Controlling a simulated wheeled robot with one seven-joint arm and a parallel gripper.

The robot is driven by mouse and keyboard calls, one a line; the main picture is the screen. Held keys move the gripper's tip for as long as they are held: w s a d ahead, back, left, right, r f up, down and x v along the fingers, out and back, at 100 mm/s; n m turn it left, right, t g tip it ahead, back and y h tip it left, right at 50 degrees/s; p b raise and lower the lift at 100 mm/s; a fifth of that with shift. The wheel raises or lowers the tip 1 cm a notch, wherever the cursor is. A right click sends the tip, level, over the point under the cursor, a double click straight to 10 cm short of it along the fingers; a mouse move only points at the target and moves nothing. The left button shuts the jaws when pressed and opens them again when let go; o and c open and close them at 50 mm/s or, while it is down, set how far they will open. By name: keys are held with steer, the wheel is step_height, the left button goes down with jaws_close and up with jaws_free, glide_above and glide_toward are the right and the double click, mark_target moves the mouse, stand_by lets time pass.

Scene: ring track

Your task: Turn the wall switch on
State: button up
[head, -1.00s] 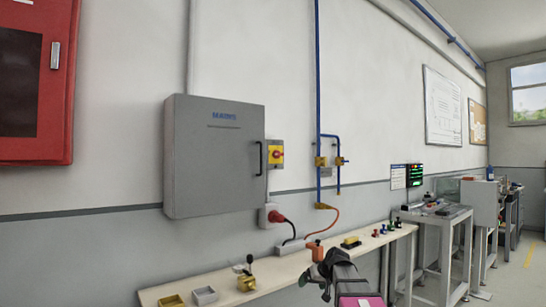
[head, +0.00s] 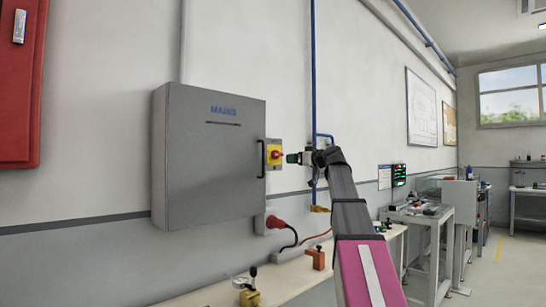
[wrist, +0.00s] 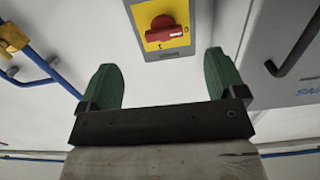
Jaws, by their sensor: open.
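The wall switch (head: 275,155) is a yellow plate with a red rotary knob, mounted on the wall just right of the grey MAINS cabinet. In the wrist view the red knob (wrist: 163,29) sits on its yellow plate at the top middle, its grip lying roughly crosswise. My gripper (head: 292,158) is raised beside the switch, pointing at it from the right in the head view. In the wrist view my gripper's two green fingers (wrist: 163,75) are spread wide and empty. The knob lies beyond them, between their lines, apart from both.
The grey MAINS cabinet (head: 205,165) with its black handle stands out from the wall close to the switch. A blue pipe (head: 313,90) runs down the wall on the other side. A red plug (head: 274,222) is below. A bench (head: 285,275) with small items runs underneath.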

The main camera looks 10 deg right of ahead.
mark_target(279, 155)
steer(key=x, duration=0.3)
steer(key=r+x, duration=0.1)
steer(key=x, duration=0.3)
steer(key=r+x, duration=0.1)
steer(key=x, duration=0.3)
steer(key=shift+r, duration=0.2)
steer(key=shift+s, duration=0.1)
steer(key=c, duration=0.9)
